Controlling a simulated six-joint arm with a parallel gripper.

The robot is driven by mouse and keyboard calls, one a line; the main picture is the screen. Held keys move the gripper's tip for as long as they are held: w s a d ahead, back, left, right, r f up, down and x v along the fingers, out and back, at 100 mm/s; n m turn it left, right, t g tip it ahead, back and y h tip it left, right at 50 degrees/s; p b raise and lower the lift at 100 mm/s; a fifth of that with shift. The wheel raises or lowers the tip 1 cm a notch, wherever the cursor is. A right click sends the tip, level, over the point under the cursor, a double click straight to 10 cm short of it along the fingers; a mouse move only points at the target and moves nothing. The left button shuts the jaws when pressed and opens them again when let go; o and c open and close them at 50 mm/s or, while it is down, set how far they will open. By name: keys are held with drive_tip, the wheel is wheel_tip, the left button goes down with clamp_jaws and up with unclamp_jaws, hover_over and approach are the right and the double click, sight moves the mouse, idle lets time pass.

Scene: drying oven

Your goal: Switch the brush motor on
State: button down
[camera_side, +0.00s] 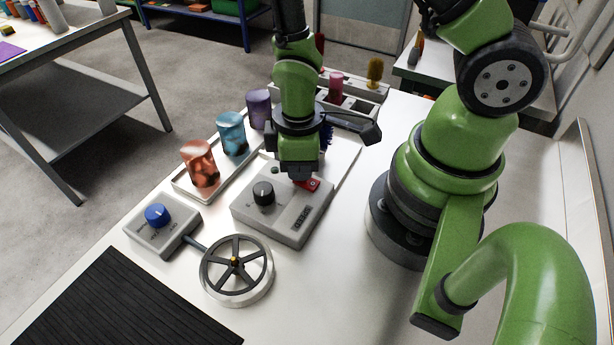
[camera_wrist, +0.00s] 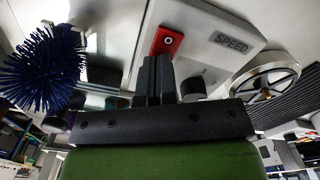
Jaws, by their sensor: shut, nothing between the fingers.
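A grey control box (camera_side: 285,215) on the white bench carries a red rocker switch (camera_side: 311,185), a black knob (camera_side: 263,193) and a SPEED label. In the wrist view the red switch (camera_wrist: 167,41) shows a white round mark, and the label (camera_wrist: 232,41) is beside it. My gripper (camera_side: 298,178) points down over the box at the switch. In the wrist view its fingers (camera_wrist: 154,62) are shut with nothing between them, and their tips are at the near end of the switch. I cannot tell whether they touch it. A blue bristle brush (camera_wrist: 42,70) is at the left, partly hidden in the side view.
A tray (camera_side: 183,190) with coloured cups stands behind the box. A smaller box with a blue knob (camera_side: 157,215) and a spoked handwheel (camera_side: 236,268) are at the front left. A black ribbed mat (camera_side: 120,305) lies nearest. White bench is clear right of the handwheel.

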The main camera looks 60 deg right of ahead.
drive_tip(key=shift+f, duration=0.2)
drive_tip(key=shift+r, duration=3.55)
drive_tip(key=s+r+m+t, duration=0.2)
drive_tip(key=r+m, duration=0.1)
drive_tip(key=r, duration=0.3)
drive_tip(key=s+d+r+m+t+y, duration=0.1)
drive_tip(key=r+m+t, duration=0.1)
drive_tip(key=r, duration=0.5)
drive_tip(key=s+r+m+t+y, duration=0.1)
drive_tip(key=s+r+m+t, duration=0.1)
drive_tip(key=r+m, duration=0.3)
wheel_tip(320, 180, up, 2)
drive_tip(key=shift+s+d+r+t, duration=0.15)
drive_tip(key=shift+s+t, duration=0.2)
drive_tip(key=shift+t, duration=0.25)
